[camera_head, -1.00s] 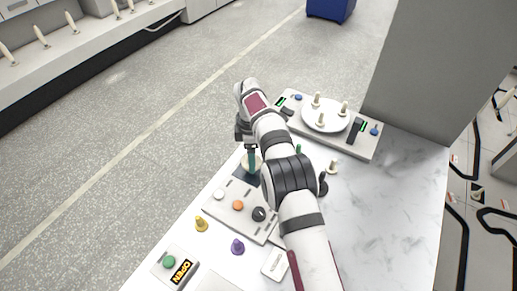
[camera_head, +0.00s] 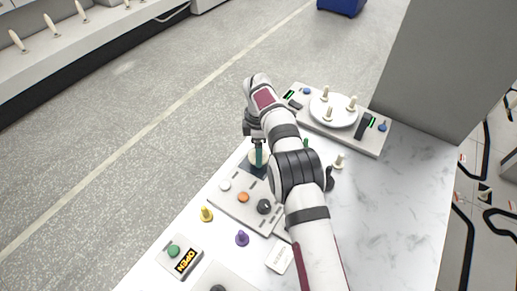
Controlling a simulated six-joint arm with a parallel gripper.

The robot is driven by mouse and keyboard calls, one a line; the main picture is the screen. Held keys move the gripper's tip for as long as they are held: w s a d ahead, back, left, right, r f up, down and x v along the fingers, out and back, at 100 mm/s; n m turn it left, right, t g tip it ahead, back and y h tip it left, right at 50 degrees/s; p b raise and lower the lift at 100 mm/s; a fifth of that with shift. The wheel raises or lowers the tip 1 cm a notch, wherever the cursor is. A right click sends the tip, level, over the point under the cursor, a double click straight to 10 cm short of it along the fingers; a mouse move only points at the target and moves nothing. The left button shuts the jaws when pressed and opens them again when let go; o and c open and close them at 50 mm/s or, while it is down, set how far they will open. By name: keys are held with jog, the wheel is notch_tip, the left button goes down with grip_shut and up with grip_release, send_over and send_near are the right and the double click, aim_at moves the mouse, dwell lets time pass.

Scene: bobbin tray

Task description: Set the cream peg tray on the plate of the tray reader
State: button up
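A round white tray (camera_head: 345,122) with several cream pegs (camera_head: 328,114) standing on it rests on a long light-grey device (camera_head: 372,143) at the back of the table. I cannot tell whether this is the cream peg tray. My gripper (camera_head: 258,157) points down at the table's left edge, left of and nearer than that device. A teal upright piece and a pale round thing show at its tips, over a dark square plate (camera_head: 250,169). The fingers are too small and covered to tell whether they hold anything.
A grey panel (camera_head: 227,205) with white, orange and dark knobs lies in front of the dark plate. A yellow bobbin (camera_head: 206,214), a purple bobbin (camera_head: 242,238) and an OPEN button box (camera_head: 178,258) are nearer. A cream peg (camera_head: 339,160) stands right of my arm. The table's right side is clear.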

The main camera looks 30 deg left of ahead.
jog(key=shift+f, duration=0.3)
jog(key=shift+f, duration=0.95)
